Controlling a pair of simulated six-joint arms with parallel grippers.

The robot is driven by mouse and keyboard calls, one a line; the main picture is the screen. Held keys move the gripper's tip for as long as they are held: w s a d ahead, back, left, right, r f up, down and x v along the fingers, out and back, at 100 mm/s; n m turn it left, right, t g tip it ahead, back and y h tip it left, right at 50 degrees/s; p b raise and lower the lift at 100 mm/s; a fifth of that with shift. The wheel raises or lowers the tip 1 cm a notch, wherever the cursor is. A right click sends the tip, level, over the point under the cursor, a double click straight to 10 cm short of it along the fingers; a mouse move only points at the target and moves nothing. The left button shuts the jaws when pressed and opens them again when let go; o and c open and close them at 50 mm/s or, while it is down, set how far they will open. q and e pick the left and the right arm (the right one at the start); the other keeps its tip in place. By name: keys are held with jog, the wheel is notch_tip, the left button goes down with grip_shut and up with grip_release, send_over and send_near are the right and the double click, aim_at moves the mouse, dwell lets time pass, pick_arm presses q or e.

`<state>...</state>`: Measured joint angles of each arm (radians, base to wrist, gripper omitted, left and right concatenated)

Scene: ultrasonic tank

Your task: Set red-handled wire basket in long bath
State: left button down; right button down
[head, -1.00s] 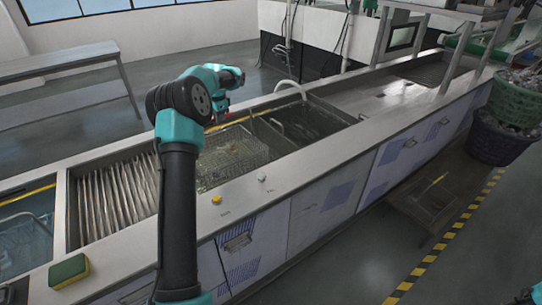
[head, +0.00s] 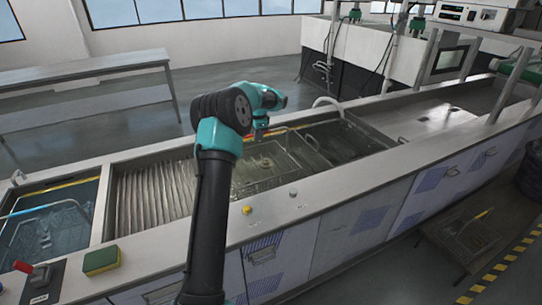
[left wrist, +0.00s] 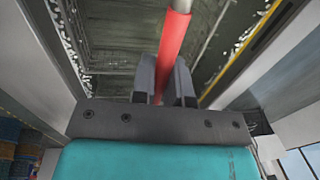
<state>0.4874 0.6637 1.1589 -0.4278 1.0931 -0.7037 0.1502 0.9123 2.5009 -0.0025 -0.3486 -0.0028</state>
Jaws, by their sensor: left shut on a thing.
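My left gripper (head: 262,130) is over the bath section right of the ribbed panel. In the left wrist view my left gripper (left wrist: 171,85) is shut on a red handle (left wrist: 174,45), whose pale upper end runs out of the top of the picture. The wire basket (head: 258,172) shows faintly below the gripper, its mesh hard to tell from the bath floor. The long bath (head: 122,208) is sunk in the steel counter, with ribs on its left. My arm hides part of the bath. My right gripper is not seen.
A bath with blue-tinted liquid (head: 45,230) lies at the left. A curved white spout (head: 328,102) stands behind the bath. The counter at right (head: 425,125) is mostly clear.

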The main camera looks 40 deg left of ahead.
pick_arm(q)
jog(key=shift+f, duration=1.25)
jog(key=shift+f, duration=2.5)
jog(key=c, duration=1.1)
grip_release()
jog(key=shift+f, duration=0.1)
jog(key=shift+r, duration=0.2)
jog(key=r, duration=0.4)
jog(key=d+r, duration=0.1)
jog(key=r, duration=0.6)
jog(key=shift+s+d+r, duration=0.15)
jog(key=shift+s+r, duration=0.1)
jog(key=shift+r, duration=0.05)
jog(key=shift+d, duration=0.1)
